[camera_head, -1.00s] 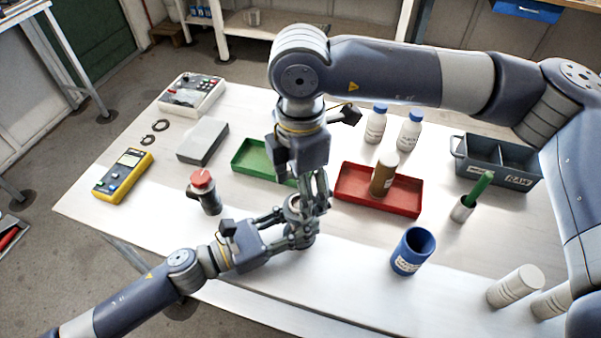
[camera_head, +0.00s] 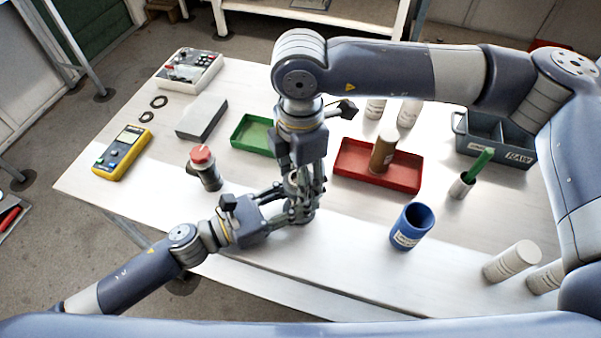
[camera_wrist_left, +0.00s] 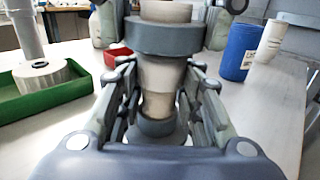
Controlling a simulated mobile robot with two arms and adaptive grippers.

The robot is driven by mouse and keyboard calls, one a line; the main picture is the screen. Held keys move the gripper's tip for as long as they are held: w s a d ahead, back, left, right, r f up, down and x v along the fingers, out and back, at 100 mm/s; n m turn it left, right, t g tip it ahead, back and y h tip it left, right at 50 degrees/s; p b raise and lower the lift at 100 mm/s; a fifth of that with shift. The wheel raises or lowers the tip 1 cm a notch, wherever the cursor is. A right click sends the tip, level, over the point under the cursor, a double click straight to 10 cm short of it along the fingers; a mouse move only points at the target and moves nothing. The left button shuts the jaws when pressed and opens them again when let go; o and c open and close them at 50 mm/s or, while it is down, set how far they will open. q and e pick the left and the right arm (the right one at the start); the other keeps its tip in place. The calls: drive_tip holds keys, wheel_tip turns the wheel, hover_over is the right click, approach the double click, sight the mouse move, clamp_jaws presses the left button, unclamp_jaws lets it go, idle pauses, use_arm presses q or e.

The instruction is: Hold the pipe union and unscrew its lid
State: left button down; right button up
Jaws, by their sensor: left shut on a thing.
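The pipe union (camera_wrist_left: 160,75) stands upright in the left wrist view, a pale body with a wide grey collar, its lid (camera_wrist_left: 162,36), near the top. My left gripper (camera_head: 284,203) is shut on the body, with a finger on each side in the left wrist view (camera_wrist_left: 160,100). My right gripper (camera_head: 308,190) points down from above, with its fingers on both sides of the lid. I cannot tell whether they touch it. In the head view the fingers hide most of the union.
A red tray (camera_head: 350,178) with a brown bottle (camera_head: 383,152) lies to the right, and a green tray (camera_head: 240,140) to the left. A red-topped button unit (camera_head: 204,166) stands near my left arm. A blue cup (camera_head: 411,228) stands at right. The bench's front strip is mostly clear.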

drive_tip(key=n, duration=0.5)
drive_tip(key=shift+n, duration=0.3)
drive_tip(key=n, duration=0.3)
drive_tip(key=shift+n, duration=0.3)
drive_tip(key=n, duration=0.7)
drive_tip(key=shift+a, duration=0.1)
drive_tip(key=n, duration=0.5)
drive_tip(key=shift+n, duration=0.3)
drive_tip(key=n, duration=0.3)
drive_tip(key=shift+n, duration=0.3)
drive_tip(key=n, duration=1.4)
drive_tip(key=shift+s, duration=0.1)
drive_tip(key=n, duration=0.4)
drive_tip(key=shift+r, duration=0.1)
drive_tip(key=n, duration=1.2)
drive_tip(key=shift+n, duration=0.3)
drive_tip(key=n, duration=0.3)
drive_tip(key=shift+n, duration=0.3)
drive_tip(key=n, duration=0.4)
